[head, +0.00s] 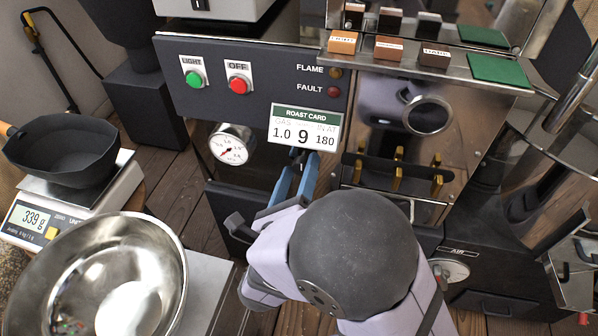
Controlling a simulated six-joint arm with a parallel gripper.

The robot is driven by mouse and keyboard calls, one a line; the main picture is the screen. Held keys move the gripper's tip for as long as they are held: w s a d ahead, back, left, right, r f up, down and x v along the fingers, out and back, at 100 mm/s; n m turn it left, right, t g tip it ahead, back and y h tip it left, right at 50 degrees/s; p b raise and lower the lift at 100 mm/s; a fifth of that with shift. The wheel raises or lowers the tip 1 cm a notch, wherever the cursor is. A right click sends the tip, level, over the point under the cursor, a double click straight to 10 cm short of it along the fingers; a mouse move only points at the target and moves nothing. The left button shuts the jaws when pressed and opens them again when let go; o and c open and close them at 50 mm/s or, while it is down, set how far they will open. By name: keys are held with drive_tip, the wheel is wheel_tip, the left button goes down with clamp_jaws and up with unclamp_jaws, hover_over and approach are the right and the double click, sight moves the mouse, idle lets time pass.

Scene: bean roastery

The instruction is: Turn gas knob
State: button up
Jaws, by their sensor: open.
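My gripper (296,174) has blue fingers and is open, reaching up toward the dark front panel (190,118) of the roaster, just below the roast card (304,131). No gas knob shows clearly; the card, fingers and arm cover that area. A round white gauge (232,146) with a red needle sits left of the fingers.
A green button (193,78) and red button (237,83) sit above. A brass-levered block (397,177) is right of the gripper. A steel bowl (105,275) and a scale (72,212) bearing a black pan (62,146) stand at left. Roast-labelled blocks line the ledge above.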

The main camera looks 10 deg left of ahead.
drive_tip(key=shift+w, duration=0.2)
drive_tip(key=c, duration=1.1)
drive_tip(key=shift+o, duration=0.2)
